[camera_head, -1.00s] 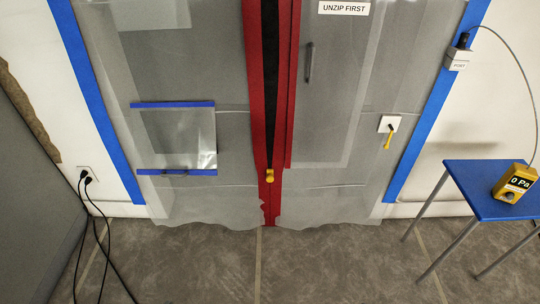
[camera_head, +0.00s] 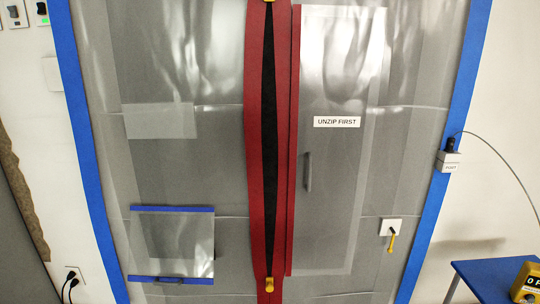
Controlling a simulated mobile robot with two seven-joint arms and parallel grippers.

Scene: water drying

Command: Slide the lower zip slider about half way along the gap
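The lower zip slider (camera_head: 269,284) is a small yellow piece at the bottom of the dark gap (camera_head: 269,140). The gap runs upright between two red zip bands (camera_head: 253,130) in the grey plastic sheet. Another yellow piece (camera_head: 269,1) is cut off by the top edge, at the upper end of the gap. The gap is narrow at both ends and wider in the middle. Neither of my grippers shows in the head view.
A clear door panel with a grey handle (camera_head: 308,172) and an "UNZIP FIRST" label (camera_head: 337,122) is right of the zip. A blue-taped flap (camera_head: 172,245) hangs lower left. A white plate with a yellow lever (camera_head: 391,240), a port box (camera_head: 449,161) and a blue table (camera_head: 480,270) are at right.

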